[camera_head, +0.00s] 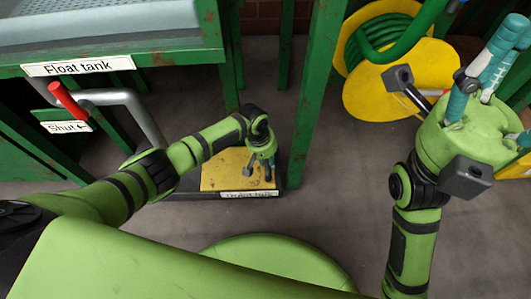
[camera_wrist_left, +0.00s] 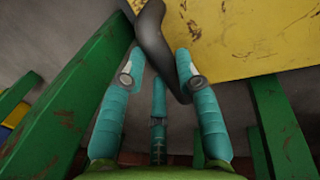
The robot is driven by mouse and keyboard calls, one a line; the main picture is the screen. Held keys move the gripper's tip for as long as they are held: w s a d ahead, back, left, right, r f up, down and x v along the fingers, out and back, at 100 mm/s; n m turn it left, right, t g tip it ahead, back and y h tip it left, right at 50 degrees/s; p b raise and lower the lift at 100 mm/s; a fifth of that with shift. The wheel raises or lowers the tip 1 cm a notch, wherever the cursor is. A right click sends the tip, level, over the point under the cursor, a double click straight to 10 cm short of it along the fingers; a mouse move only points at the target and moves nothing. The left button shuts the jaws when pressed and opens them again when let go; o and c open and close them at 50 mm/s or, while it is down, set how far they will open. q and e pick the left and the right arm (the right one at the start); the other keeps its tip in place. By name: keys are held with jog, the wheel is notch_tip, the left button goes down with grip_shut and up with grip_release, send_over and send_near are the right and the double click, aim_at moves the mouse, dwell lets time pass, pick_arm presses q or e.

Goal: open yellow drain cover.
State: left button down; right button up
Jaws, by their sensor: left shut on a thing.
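My left gripper (camera_head: 264,170) is at the right part of the cover, fingers pointing down. In the wrist view its teal fingers (camera_wrist_left: 157,75) are shut on a dark curved handle (camera_wrist_left: 151,30) beside the panel. I cannot tell whether the cover is raised. My right gripper (camera_head: 492,70) is open and empty at the upper right, away from the cover.
Green posts (camera_head: 316,95) stand just behind and right of the cover. A float tank (camera_head: 110,25) and a red-tipped lever (camera_head: 66,99) are at the left. A yellow hose reel (camera_head: 390,65) stands behind. Grey floor (camera_head: 335,205) is clear to the right of the cover.

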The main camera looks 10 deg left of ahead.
pick_arm(q)
jog(key=shift+w+r, duration=0.15)
jog(key=shift+w, duration=0.2)
jog(key=c, duration=1.1)
grip_release()
jog(key=shift+c, duration=0.2)
jog(key=shift+o, duration=1.2)
jog(key=shift+s+d, duration=0.1)
jog(key=shift+s, duration=0.1)
notch_tip(320, 180, up, 12)
jog(key=a, duration=0.2)
jog(key=shift+s+a+f, duration=0.15)
jog(key=shift+s+f, duration=0.05)
jog(key=shift+s, duration=0.15)
